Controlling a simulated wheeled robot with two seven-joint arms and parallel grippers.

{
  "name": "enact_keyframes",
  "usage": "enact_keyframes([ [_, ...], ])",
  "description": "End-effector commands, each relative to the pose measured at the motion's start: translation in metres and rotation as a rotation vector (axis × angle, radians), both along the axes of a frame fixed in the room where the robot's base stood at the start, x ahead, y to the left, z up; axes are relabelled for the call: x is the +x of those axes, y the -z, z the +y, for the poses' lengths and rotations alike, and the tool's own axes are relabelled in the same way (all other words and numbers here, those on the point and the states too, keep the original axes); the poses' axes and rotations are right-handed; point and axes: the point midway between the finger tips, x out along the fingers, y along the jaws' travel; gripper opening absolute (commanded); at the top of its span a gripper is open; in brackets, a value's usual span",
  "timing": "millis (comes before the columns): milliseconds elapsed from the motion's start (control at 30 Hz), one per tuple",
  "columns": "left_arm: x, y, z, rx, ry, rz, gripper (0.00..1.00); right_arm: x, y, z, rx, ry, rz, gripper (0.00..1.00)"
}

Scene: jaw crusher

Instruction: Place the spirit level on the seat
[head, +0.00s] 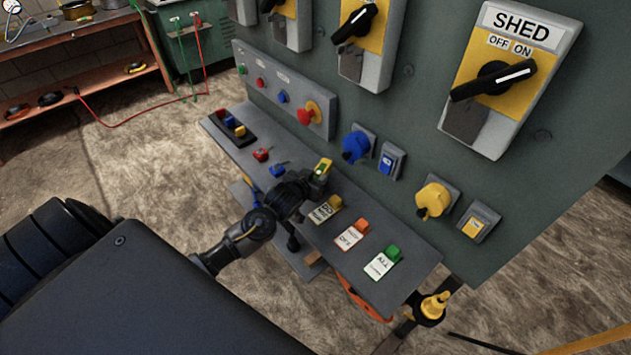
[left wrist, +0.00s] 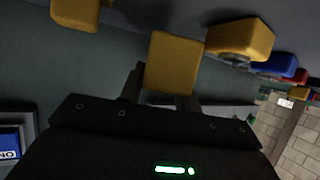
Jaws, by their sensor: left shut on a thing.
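The spirit level appears to be the small yellow block with a greenish patch (head: 322,168) at the tip of my left gripper (head: 312,182). The left wrist view shows a plain yellow block (left wrist: 175,62) between the fingers of my left gripper (left wrist: 160,88). That gripper is shut on it and holds it over the grey shelf (head: 405,272), in front of the panel. The gripper and wrist hide part of the shelf. I cannot tell which thing is the seat. My right gripper does not show.
Yellow, orange and green blocks with labels, such as the green one (head: 392,253), line the shelf's right part. A black tray (head: 222,127) with coloured pieces is at its left end. The panel (head: 460,190) has protruding knobs. A wooden bench (head: 85,45) stands far left.

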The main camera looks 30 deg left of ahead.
Motion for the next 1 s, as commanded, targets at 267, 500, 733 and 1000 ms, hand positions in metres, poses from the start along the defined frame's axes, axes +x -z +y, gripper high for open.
enact_keyframes([
  [267,-0.001,0.020,-0.001,-0.001,0.000,0.000,0.06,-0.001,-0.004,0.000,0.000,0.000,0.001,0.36],
  [500,-0.001,0.022,-0.001,-0.001,0.001,0.001,0.06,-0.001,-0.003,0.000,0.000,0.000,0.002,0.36],
  [733,-0.001,0.023,-0.001,-0.001,0.001,0.002,0.53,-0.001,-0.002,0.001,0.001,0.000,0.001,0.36],
  [1000,-0.001,0.023,-0.001,-0.001,0.001,0.001,0.54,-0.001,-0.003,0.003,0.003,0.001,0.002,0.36],
])
